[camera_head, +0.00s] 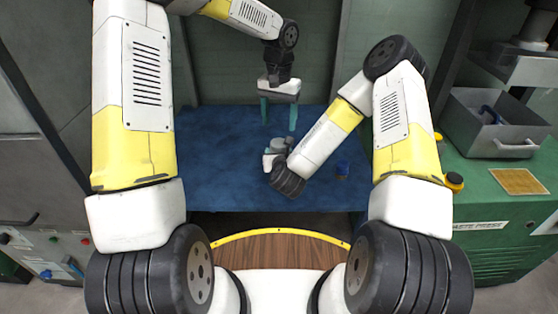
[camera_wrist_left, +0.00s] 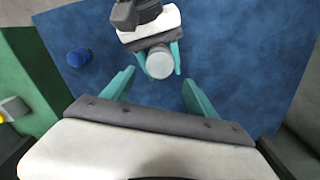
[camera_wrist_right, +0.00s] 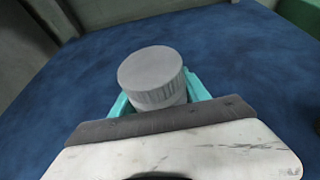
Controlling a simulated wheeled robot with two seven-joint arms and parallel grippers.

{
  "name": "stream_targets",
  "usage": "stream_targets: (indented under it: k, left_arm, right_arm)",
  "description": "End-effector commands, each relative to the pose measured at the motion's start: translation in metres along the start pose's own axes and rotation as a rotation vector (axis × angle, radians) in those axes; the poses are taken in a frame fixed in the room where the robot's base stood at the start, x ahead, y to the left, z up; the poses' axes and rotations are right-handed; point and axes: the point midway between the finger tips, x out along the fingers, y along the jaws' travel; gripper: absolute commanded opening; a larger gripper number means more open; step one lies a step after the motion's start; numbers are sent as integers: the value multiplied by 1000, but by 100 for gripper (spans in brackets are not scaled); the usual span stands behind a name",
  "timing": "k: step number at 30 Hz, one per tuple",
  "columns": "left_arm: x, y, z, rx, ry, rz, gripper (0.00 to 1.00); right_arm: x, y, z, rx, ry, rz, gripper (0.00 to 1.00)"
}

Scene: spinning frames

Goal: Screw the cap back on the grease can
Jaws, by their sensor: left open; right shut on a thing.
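A light grey cylinder (camera_wrist_right: 152,75) with a ribbed side and a flat top is in my right gripper (camera_wrist_left: 161,68), between its teal fingers. It looks like the grease can with its ribbed cap on top, but I cannot tell whether the cap is tight. It also shows in the head view (camera_head: 279,144), low over or on the blue table; its underside is hidden. My left gripper (camera_head: 279,117) is open and empty, pointing down behind the cylinder in the head view. In the left wrist view the cylinder (camera_wrist_left: 159,64) lies beyond the open fingers.
A small dark blue round object (camera_head: 342,170) stands on the blue tabletop (camera_head: 220,170), right of the right forearm; it also shows in the left wrist view (camera_wrist_left: 79,57). A green cabinet (camera_head: 480,178) with a grey bin (camera_head: 510,140) stands at right. The table's left side is clear.

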Motion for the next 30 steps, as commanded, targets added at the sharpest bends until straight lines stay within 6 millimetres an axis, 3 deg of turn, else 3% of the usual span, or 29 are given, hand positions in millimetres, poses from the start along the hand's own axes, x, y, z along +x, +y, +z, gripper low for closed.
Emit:
stream_targets:
  k: [15, 27, 30]
  left_arm:
    - [70, 0, 1, 1, -3, 2, 67]
    - [76, 0, 0, 1, -1, 1, 67]
    - [76, 0, 0, 1, -1, 1, 48]
  right_arm:
    - [0, 0, 0, 0, -1, 1, 0]
    - [0, 0, 0, 0, -1, 0, 0]
    - [0, 0, 0, 0, -1, 0, 0]
